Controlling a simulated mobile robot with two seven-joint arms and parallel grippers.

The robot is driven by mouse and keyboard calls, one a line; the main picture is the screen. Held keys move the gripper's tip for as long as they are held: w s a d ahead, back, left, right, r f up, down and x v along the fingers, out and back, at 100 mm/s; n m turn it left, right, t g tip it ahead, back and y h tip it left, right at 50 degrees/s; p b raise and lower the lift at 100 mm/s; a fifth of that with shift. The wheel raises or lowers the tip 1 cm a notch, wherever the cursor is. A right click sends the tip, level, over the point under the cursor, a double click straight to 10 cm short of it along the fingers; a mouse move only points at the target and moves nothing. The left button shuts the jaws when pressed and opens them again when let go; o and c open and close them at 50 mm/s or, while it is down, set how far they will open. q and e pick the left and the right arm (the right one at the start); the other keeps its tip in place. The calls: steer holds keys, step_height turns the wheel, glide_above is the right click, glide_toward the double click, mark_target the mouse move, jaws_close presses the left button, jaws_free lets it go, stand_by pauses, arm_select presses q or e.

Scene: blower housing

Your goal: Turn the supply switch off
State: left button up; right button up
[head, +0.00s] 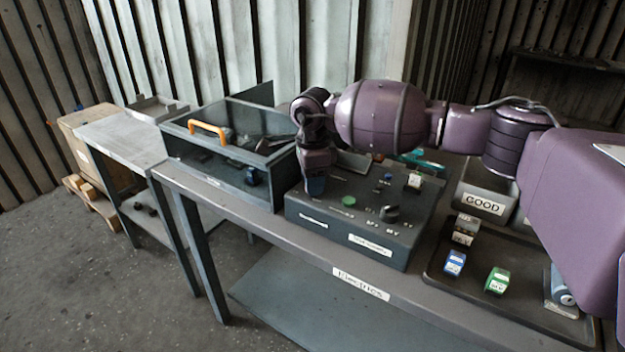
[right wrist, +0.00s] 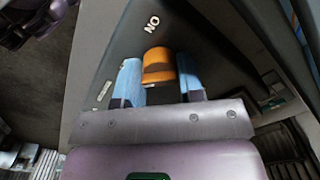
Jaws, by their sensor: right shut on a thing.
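The supply switch, an orange lever (right wrist: 158,62), stands on the dark panel of the control box (head: 345,232). An upside-down "ON" label (right wrist: 152,24) is beside it in the right wrist view. My right gripper (right wrist: 160,82) is shut on the orange lever, with one blue fingertip on either side of it. In the head view my right gripper (head: 315,184) reaches down at the left end of the control box and hides the switch. My left gripper is not in view.
The box top also carries a green button (head: 348,201) and a dark knob (head: 389,213). A clear-lidded case with an orange handle (head: 208,130) stands close on the left. At right are a dark tray (head: 440,285) with several small blocks and a "GOOD" bin (head: 484,203).

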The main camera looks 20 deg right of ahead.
steer(key=o, duration=0.9)
step_height(320, 180, up, 10)
steer(key=shift+r+p, duration=0.1)
steer(key=shift+p, duration=0.35)
steer(key=shift+r, duration=0.35)
